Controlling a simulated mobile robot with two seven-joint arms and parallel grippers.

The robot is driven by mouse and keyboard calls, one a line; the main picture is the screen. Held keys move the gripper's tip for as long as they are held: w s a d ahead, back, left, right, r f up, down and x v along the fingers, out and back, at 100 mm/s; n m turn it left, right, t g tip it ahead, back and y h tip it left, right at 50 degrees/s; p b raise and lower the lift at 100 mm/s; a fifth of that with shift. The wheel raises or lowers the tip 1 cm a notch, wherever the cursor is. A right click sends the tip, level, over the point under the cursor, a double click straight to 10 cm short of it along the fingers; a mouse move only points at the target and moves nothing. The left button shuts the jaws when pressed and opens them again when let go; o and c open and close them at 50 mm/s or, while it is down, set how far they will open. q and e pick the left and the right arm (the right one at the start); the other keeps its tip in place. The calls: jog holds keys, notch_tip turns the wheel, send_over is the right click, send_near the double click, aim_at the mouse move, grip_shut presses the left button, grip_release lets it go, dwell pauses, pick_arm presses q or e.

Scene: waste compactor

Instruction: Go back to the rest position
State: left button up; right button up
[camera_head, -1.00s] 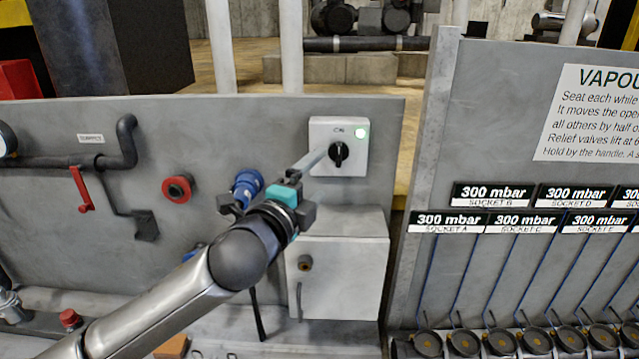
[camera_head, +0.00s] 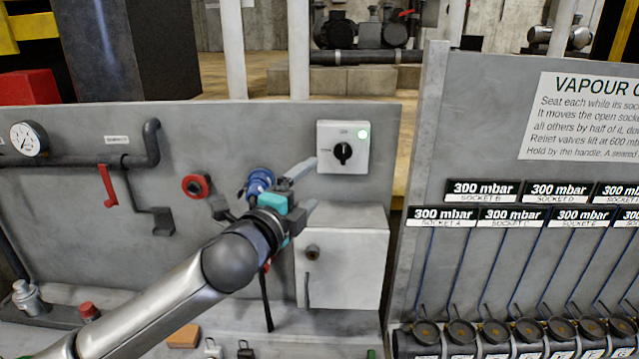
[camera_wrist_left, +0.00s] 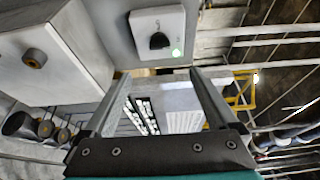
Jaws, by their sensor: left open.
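My left gripper (camera_head: 306,188) is in front of the grey panel, its fingers spread apart with nothing between them. It points toward the right, just below and left of a white switch box (camera_head: 343,147) with a black rotary knob and a lit green lamp. The fingers appear apart from the knob. In the left wrist view, both fingers (camera_wrist_left: 155,98) are wide apart and empty, and the switch box (camera_wrist_left: 158,32) with its knob and green lamp is beyond them. My right gripper does not show.
A light grey cabinet (camera_head: 343,262) sits below the switch box. A blue fitting (camera_head: 259,182), a red ring button (camera_head: 195,186) and a red lever (camera_head: 107,186) are on the panel to the left. A row of black round-capped devices (camera_head: 460,332) stands at the lower right.

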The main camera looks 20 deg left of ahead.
pick_arm(q)
jog(key=s+d+f+n+g+y, duration=0.2)
jog(key=s+f+n+g, duration=0.6)
jog(key=f, duration=0.9)
jog(key=s+f+n+g, duration=0.3)
jog(key=s+f+n, duration=0.25)
jog(key=s, duration=0.75)
jog(key=s+f+n+g, duration=0.35)
jog(key=s+f, duration=0.35)
jog(key=s, duration=0.5)
notch_tip(320, 180, down, 34)
jog(key=s+g+b, duration=0.1)
jog(key=s+b, duration=0.1)
jog(key=b, duration=1.1)
jog(key=s+f+b, duration=0.3)
jog(key=s+f, duration=0.2)
jog(key=f, duration=0.3)
jog(key=s+a+f+g+b, duration=0.1)
jog(key=s+f+b, duration=0.3)
jog(key=f, duration=0.4)
jog(key=s+a+f+b, duration=0.1)
jog(key=s+f+b, duration=0.3)
jog(key=s+f, duration=0.2)
notch_tip(320, 180, down, 3)
jog(key=shift+r, duration=0.1)
